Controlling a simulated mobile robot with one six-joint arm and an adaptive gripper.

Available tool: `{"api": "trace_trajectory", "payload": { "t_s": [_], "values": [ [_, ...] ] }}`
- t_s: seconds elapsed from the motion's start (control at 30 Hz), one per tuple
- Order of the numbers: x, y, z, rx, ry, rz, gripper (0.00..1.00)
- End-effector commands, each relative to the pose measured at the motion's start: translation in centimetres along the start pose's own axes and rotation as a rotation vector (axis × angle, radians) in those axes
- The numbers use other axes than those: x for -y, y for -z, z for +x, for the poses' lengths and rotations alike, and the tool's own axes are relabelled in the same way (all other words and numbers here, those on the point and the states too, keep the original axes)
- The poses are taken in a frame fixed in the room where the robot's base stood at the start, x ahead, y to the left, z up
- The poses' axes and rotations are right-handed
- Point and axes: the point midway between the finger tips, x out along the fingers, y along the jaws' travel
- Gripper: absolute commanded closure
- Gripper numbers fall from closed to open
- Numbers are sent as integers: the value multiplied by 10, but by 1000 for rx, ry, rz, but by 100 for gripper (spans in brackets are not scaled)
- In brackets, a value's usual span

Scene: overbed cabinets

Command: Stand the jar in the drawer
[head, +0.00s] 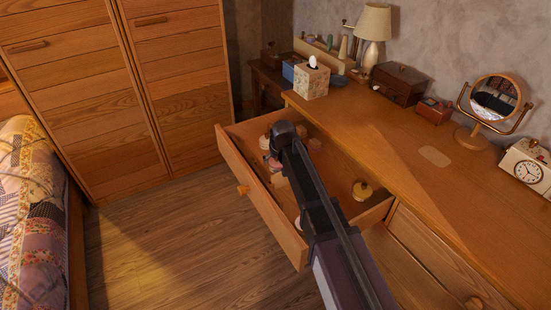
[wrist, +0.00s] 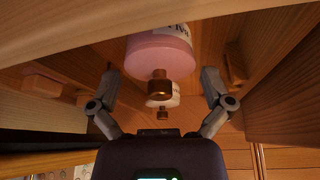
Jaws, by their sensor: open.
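My gripper (wrist: 161,78) is open, with one finger on each side of this jar and gaps between; the knob points toward the palm. In the head view my gripper (head: 279,140) is down inside the open drawer (head: 232,160), and a pink bit of a jar (head: 274,163) shows beside it. The arm hides part of the drawer, so I cannot tell whether that jar is upright.
The drawer also holds a yellowish-lidded jar (head: 362,191), a pale jar (head: 264,142) and wooden blocks (head: 279,180). The dresser top (head: 390,145) carries a tissue box (head: 311,80) and mirror (head: 494,98). The floor (head: 150,240) is clear.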

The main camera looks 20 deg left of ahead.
Motion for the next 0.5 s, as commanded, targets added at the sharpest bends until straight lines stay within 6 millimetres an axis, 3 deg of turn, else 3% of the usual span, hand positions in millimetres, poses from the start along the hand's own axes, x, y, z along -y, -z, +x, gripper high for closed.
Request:
{"api": "trace_trajectory", "payload": {
  "t_s": [0.5],
  "values": [
    [0,1,-52,0,0,0,0]
  ]
}}
